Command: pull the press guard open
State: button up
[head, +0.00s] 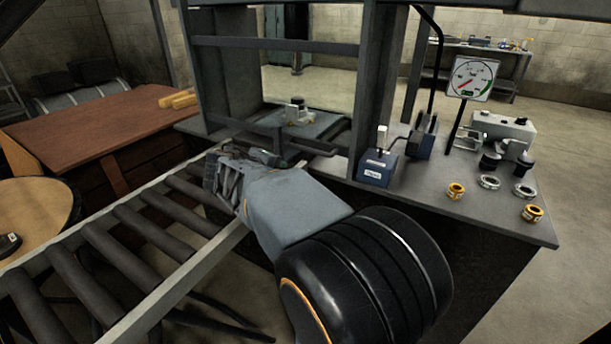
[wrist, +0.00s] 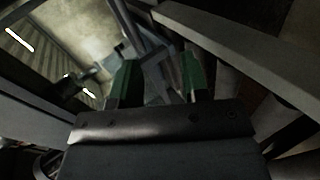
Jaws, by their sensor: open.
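The press guard (head: 275,43) looks like a grey barred frame across the front of the press (head: 380,70), between its uprights. It appears closed, though its edges are hard to make out. A dark bar, perhaps its handle (head: 315,149), sticks out low at the front. My gripper (head: 270,157) is beside the left end of this bar, in front of the press bed. In the wrist view my gripper (wrist: 158,80) shows two green fingers spread apart. Grey bars pass between and beyond them; I cannot tell whether the fingers touch any. My arm hides part of the lower press.
A roller conveyor (head: 140,230) runs at the left, with a brown-topped table (head: 100,120) behind it. On the bench at the right stand a blue pump unit (head: 376,168), a dial gauge (head: 472,77), a grey device (head: 500,130) and several small rings (head: 456,190).

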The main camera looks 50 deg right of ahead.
aim_at(306, 150)
jog(key=w+d+f+h+b, duration=0.1)
jog(key=w+d, duration=0.1)
jog(key=d, duration=0.4)
jog(key=w+d+f+h+b, duration=0.1)
jog(key=w+d+b, duration=0.1)
jog(key=d, duration=0.4)
jog(key=w+d+f+n+h+b, duration=0.1)
jog(key=w+d+b, duration=0.1)
jog(key=d, duration=0.5)
jog(key=shift+w+f+t+h, duration=0.3)
jog(key=shift+w+f+h, duration=0.05)
jog(key=shift+w+h, duration=0.05)
grip_shut()
